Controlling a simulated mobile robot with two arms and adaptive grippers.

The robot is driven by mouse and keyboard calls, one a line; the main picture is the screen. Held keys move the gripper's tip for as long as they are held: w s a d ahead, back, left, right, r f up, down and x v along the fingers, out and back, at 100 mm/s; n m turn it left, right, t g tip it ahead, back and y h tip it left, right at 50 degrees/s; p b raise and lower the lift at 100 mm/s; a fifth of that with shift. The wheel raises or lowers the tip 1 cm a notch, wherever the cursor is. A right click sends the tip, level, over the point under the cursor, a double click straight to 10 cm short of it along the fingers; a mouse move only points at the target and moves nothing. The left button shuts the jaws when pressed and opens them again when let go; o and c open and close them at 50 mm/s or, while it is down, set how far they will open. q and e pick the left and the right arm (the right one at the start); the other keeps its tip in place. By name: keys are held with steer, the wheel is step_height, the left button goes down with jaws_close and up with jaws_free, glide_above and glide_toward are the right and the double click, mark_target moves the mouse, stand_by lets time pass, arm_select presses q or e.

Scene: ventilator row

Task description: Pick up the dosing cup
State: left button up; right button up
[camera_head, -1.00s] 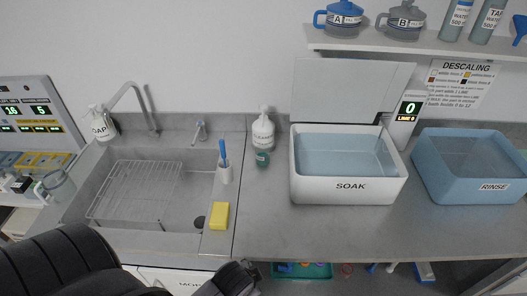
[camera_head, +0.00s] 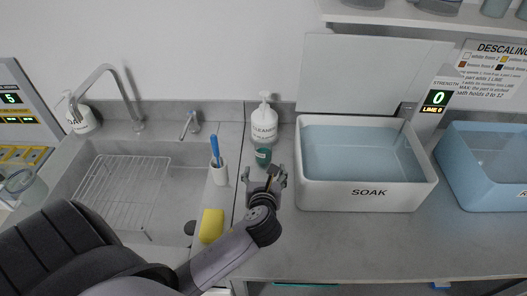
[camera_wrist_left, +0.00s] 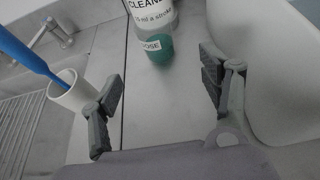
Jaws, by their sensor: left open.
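The dosing cup (camera_head: 263,157) is a small green cup with a white label, standing on the counter in front of the white cleaner bottle (camera_head: 264,126). In the left wrist view the cup (camera_wrist_left: 158,51) shows "DOSE" on its label and sits ahead of the fingers, between their lines. My left gripper (camera_head: 263,176) is open and empty, just in front of the cup and apart from it. Its two fingers also show in the left wrist view (camera_wrist_left: 160,100). My right gripper is in neither view.
A white holder (camera_head: 219,174) with a blue brush stands left of the gripper. The white SOAK basin (camera_head: 362,198) stands close on the right. A yellow sponge (camera_head: 211,226) lies at the sink edge. Bare counter lies in front of the basin.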

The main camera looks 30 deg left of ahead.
mark_target(265, 155)
arm_select(q)
steer(key=x, duration=0.5)
steer(key=shift+r+p, duration=0.1)
steer(key=shift+p, duration=0.25)
steer(key=x, duration=0.5)
steer(key=shift+w+a+f, duration=0.3)
steer(key=shift+w+f, duration=0.05)
steer(key=shift+f, duration=0.05)
steer(key=shift+w+a+p, duration=0.15)
steer(key=shift+p, duration=0.15)
steer(key=x, duration=0.5)
steer(key=shift+s+a+f, duration=0.2)
steer(key=shift+s, duration=0.05)
steer(key=shift+c, duration=1.3)
steer(key=c, duration=1.2)
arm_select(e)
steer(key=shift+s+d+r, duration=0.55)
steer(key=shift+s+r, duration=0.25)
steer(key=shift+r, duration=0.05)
